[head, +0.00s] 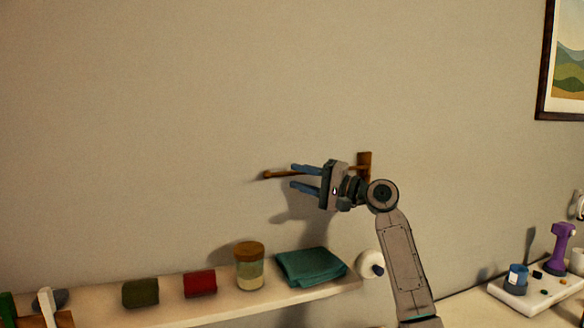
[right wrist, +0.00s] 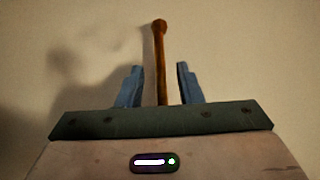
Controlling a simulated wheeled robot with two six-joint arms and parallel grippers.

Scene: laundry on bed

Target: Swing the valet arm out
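The valet arm (head: 275,174) is a thin brown wooden rod with a knobbed end, on a wooden wall bracket (head: 365,160). It points left in the head view, looking close to the wall. My right gripper (head: 293,176) is open, with its blue fingers pointing left and the rod passing between or behind them. In the right wrist view, the rod (right wrist: 160,60) stands between the two open fingers (right wrist: 159,75), with a gap on each side. Its knob reaches beyond the fingertips. The gripper's body hides part of the rod near the bracket. My left gripper is not in view.
Below is a shelf (head: 230,307) with a dark green block (head: 140,293), a red block (head: 200,284), a lidded jar (head: 249,268) and a folded teal cloth (head: 310,266). A white roll (head: 369,264) is beside the shelf. The wall above is clear up to a picture (head: 565,70).

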